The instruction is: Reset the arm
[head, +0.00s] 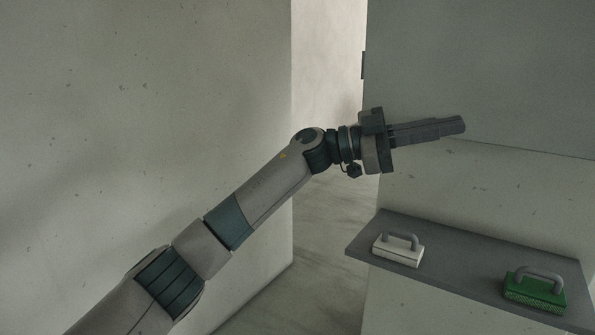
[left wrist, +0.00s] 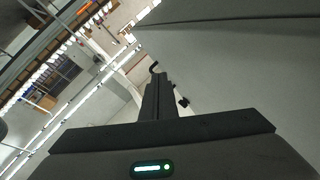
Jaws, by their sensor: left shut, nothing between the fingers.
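My left arm reaches in from the lower left of the head view, stretched up and to the right. My left gripper (head: 462,125) is shut and empty, in front of the grey upper wall panel and above the shelf. In the left wrist view its closed fingers (left wrist: 156,78) point away from the camera, with nothing between them. My right gripper is in neither view.
A dark grey shelf (head: 455,262) juts from the wall below the gripper. It bears a white block with a grey handle (head: 398,252) and a green one (head: 534,292). A pale wall (head: 150,120) stands at the left. A gap with bare floor (head: 325,285) lies between.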

